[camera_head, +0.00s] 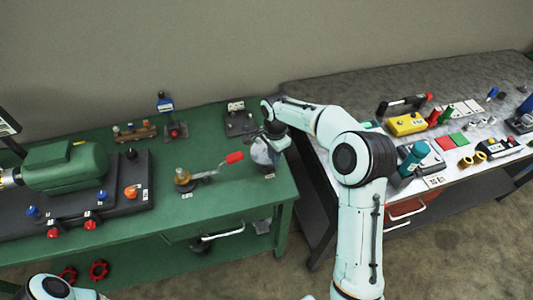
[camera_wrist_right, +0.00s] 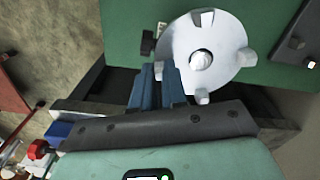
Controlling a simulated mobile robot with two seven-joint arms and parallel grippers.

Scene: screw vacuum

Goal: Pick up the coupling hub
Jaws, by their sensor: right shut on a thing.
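The coupling hub (camera_wrist_right: 228,50) is a silver-grey disc with square lugs round its rim and a centre hole, seen nearly face on in the right wrist view. In the head view the hub (camera_head: 260,153) shows at the right end of the green table, partly hidden by my right gripper (camera_head: 273,138). In the wrist view the blue fingers of the right gripper (camera_wrist_right: 160,82) are closed at the hub's edge and hold it. Whether the hub touches the table I cannot tell. My left gripper is out of view; only part of its arm shows at bottom left.
On the green table (camera_head: 215,215) stand a green motor (camera_head: 65,165), a red-handled lever clamp (camera_head: 205,174) and a dark block (camera_head: 240,120). The grey workbench (camera_head: 300,95) to the right carries a yellow box (camera_head: 407,124) and several tools. A narrow gap separates the tables.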

